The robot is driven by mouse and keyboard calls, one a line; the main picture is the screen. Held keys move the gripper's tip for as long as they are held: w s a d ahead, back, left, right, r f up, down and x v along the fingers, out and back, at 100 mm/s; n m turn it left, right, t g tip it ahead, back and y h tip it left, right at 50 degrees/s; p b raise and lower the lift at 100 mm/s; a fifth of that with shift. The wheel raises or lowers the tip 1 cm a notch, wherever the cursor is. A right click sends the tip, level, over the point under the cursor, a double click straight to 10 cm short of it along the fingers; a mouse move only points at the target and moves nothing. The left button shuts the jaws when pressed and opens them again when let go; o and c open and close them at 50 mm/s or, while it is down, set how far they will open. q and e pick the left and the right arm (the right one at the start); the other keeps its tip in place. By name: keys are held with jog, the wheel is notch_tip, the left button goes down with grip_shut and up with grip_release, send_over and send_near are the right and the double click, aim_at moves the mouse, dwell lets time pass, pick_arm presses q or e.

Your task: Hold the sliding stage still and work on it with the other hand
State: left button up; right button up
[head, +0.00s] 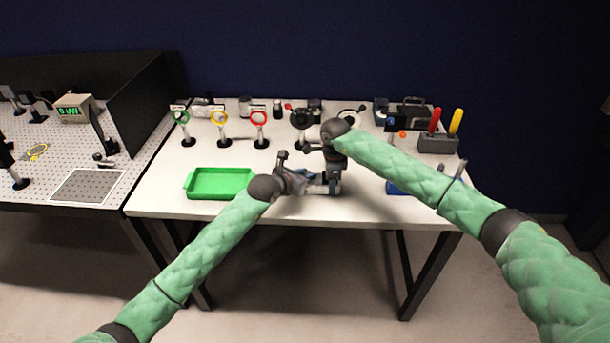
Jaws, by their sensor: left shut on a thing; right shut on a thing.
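The sliding stage (319,189) is mostly hidden between my two grippers at the front middle of the white table. Only small grey parts show there. My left gripper (316,184) reaches in from the left, low over the table, and is shut on the stage. My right gripper (334,188) points down just right of it, close to the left fingertips, and is shut on a part of the stage. Which part is too small and covered to tell.
A green tray (219,195) lies left of my grippers. Ring stands with green (181,117), yellow (218,118) and red (259,117) rings stand behind. A grey holder (437,145) with red and yellow handles stands at the back right. A blue object (395,188) is partly behind my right arm.

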pick_arm(q)
jog(key=shift+s+d+r, duration=0.1)
jog(key=shift+s+d, duration=0.05)
jog(key=shift+d, duration=0.15)
jog(key=o, duration=1)
jog(key=shift+a, duration=0.25)
jog(key=v, duration=1.1)
jog(key=shift+s+a, duration=0.25)
jog(key=shift+r, duration=0.1)
